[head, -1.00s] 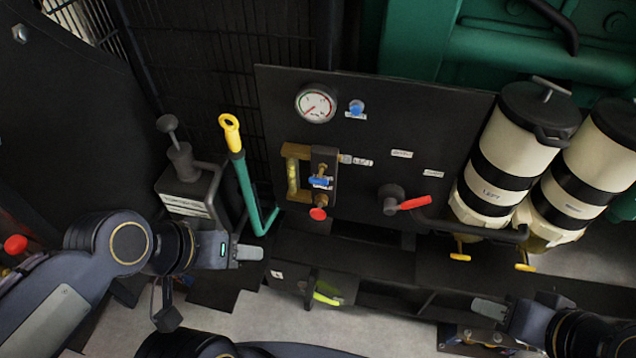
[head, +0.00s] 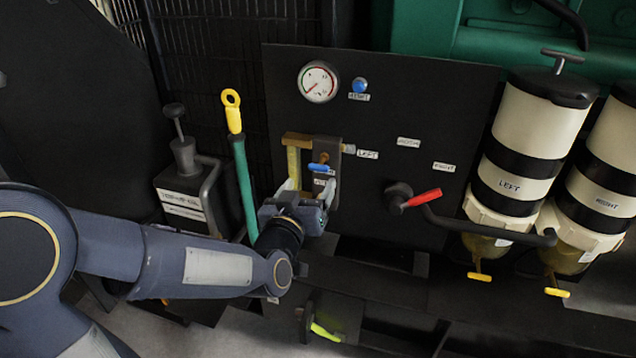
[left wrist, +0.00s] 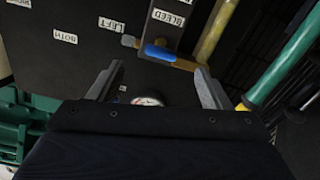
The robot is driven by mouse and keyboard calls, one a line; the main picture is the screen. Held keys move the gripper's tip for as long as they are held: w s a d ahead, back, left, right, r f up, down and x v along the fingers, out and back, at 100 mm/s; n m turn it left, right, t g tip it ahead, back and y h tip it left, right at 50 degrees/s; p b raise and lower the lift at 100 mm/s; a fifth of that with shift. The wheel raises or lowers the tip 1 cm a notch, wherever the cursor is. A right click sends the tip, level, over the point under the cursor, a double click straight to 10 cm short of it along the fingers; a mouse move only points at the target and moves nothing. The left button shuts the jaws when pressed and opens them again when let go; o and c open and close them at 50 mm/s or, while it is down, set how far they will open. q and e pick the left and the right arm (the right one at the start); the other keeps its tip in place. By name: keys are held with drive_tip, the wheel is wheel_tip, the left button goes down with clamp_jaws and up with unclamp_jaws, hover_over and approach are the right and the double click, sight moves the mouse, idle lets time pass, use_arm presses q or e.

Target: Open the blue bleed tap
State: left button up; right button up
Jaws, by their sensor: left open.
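The blue bleed tap (head: 319,168) is a small blue lever on the brass and dark block of the black panel (head: 400,120), lying roughly level. In the left wrist view the blue lever (left wrist: 159,53) shows beyond the fingertips, near a label reading BLEED (left wrist: 167,18). My left gripper (head: 308,188) is just below the tap in the head view, with its fingers apart and pointing at the panel. In the left wrist view the open fingers (left wrist: 160,82) have nothing between them, and the lever appears apart from them. My right gripper is out of view.
A gauge (head: 318,82) and a blue knob (head: 360,85) sit above the tap. A red lever (head: 424,198) is to the right. A green handle with a yellow end (head: 240,160) stands left of the panel. Cream filter canisters (head: 520,150) stand at the right.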

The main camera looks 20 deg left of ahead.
sight(318, 170)
use_arm(q)
drive_tip(key=w, duration=0.7)
drive_tip(key=c, duration=0.9)
drive_tip(key=shift+b, duration=0.35)
